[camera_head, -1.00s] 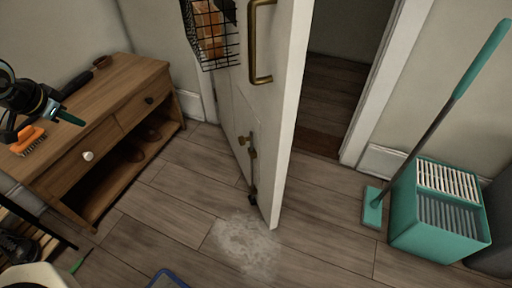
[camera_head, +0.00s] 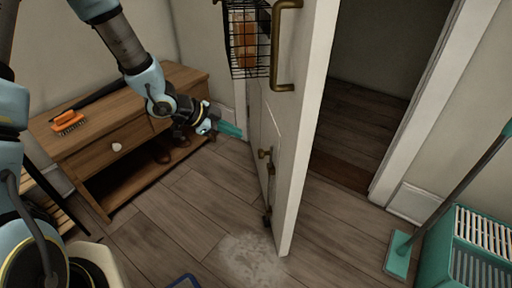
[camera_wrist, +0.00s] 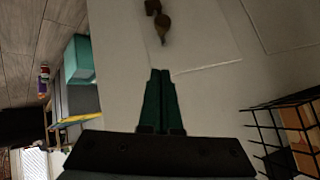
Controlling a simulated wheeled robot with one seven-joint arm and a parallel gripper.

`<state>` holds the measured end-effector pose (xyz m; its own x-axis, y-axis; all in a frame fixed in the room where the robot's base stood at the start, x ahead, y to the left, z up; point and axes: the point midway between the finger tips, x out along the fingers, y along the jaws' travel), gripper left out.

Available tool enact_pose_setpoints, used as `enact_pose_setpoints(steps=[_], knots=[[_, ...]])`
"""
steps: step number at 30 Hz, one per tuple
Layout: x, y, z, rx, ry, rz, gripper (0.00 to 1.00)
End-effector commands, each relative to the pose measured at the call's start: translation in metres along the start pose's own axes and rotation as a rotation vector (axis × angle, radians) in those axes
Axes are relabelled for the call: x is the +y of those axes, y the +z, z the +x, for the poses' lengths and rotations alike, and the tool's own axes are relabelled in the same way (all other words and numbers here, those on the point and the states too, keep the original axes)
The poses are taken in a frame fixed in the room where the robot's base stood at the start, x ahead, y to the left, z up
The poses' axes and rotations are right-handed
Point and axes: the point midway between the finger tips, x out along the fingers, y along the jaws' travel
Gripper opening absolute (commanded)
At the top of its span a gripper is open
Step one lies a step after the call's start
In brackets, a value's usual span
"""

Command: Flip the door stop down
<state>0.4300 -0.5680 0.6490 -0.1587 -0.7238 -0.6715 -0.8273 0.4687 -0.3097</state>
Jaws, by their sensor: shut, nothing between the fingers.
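The white door (camera_head: 302,120) stands ajar in the head view. The brass door stop (camera_head: 266,185) is mounted low on its left face, with a dark foot (camera_head: 267,217) near the floor; it looks folded up or hanging along the door, and I cannot tell which. In the wrist view the brass part of the stop (camera_wrist: 160,30) shows at the top, beyond my fingertips. My gripper (camera_head: 231,130) is shut and empty, left of the door and above the stop's height in the picture. Its green fingers (camera_wrist: 160,75) lie together, apart from the stop.
A wire basket (camera_head: 248,40) hangs on the door, and a brass handle (camera_head: 285,45) is beside it. A wooden cabinet (camera_head: 88,160) with an orange brush (camera_head: 68,121) stands left. A teal bucket (camera_head: 470,250) and mop are right. Floor before the door is mostly clear.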

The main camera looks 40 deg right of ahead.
Motion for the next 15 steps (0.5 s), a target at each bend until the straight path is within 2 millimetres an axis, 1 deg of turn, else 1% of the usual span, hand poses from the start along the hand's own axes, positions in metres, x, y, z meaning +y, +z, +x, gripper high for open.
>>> enact_pose_setpoints(steps=[2,5,8,15], knots=[[0.000,0.000,0.004,0.000,0.001,0.000,0.00],[0.001,0.001,0.015,0.001,0.003,0.001,0.00],[0.002,0.001,0.032,0.000,0.004,0.000,0.00],[0.002,0.001,0.082,0.000,0.003,0.000,0.00]])
